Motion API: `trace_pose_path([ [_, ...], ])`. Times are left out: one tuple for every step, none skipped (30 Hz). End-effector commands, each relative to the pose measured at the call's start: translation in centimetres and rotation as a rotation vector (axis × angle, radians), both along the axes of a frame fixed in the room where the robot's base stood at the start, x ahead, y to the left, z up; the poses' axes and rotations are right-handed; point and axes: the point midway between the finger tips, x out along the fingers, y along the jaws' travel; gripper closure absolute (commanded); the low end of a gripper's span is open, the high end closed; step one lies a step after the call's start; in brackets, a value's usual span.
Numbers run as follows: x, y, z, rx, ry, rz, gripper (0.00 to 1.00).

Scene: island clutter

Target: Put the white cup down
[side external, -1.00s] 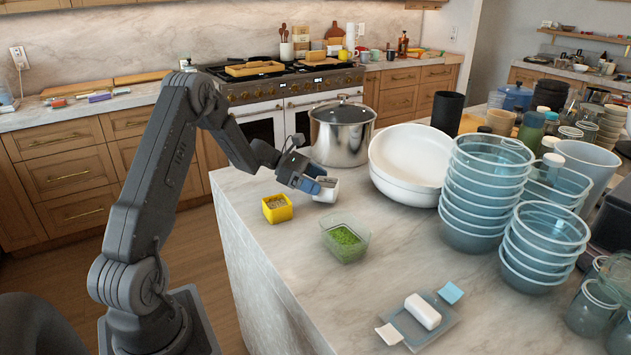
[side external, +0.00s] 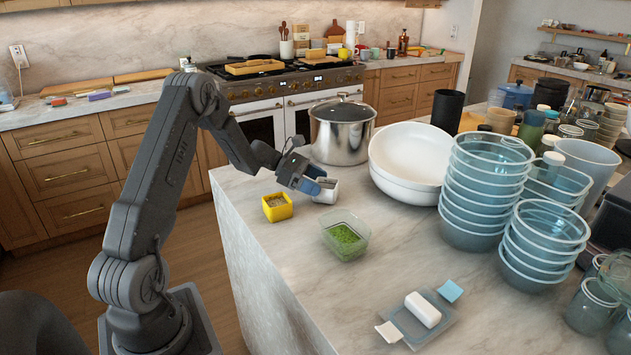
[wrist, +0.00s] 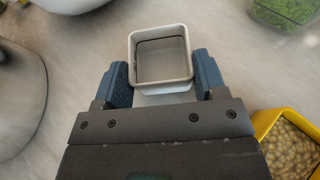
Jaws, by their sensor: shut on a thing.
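The white cup (wrist: 160,36) is small and square with an open top. It sits between the two blue fingers of my gripper (wrist: 163,82) in the wrist view, upright and empty. In the side view the cup (side external: 327,191) is at the tip of my gripper (side external: 312,184), at or just above the marble counter (side external: 275,240). I cannot tell whether its base touches the counter. My gripper is shut on the cup, and the fingers hide part of its near side.
A yellow container (side external: 277,207) stands close by at the left, and a clear tub of green bits (side external: 345,236) stands in front. A steel pot (side external: 342,132) is behind. White bowls (side external: 408,160) and stacked glass bowls (side external: 487,190) fill the right.

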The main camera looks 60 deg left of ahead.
Motion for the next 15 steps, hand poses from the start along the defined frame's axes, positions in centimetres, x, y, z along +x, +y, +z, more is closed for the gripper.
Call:
trace_pose_path([
  [0.01, 0.00, -0.07, 0.000, 0.000, 0.000, 0.60],
  [0.01, 0.00, -0.10, 0.000, 0.000, 0.000, 0.60],
  [0.01, 0.00, -0.14, 0.000, 0.000, 0.000, 0.60],
  [0.01, 0.00, -0.17, 0.000, 0.000, 0.000, 0.60],
  [0.01, 0.01, -0.21, 0.000, 0.000, 0.000, 0.60],
  [0.01, 0.00, -0.25, 0.000, 0.000, 0.000, 0.60],
  [0.01, 0.01, -0.28, 0.000, 0.000, 0.000, 0.60],
  [0.01, 0.01, -0.31, 0.000, 0.000, 0.000, 0.60],
  [0.01, 0.01, -0.37, 0.000, 0.000, 0.000, 0.60],
  [0.01, 0.01, -0.40, 0.000, 0.000, 0.000, 0.60],
  [0.01, 0.00, -0.43, 0.000, 0.000, 0.000, 0.60],
  [0.01, 0.00, -0.48, 0.000, 0.000, 0.000, 0.60],
  [0.01, 0.01, -0.52, 0.000, 0.000, 0.000, 0.60],
  [0.01, 0.01, -0.55, 0.000, 0.000, 0.000, 0.60],
  [0.01, 0.01, -0.61, 0.000, 0.000, 0.000, 0.60],
])
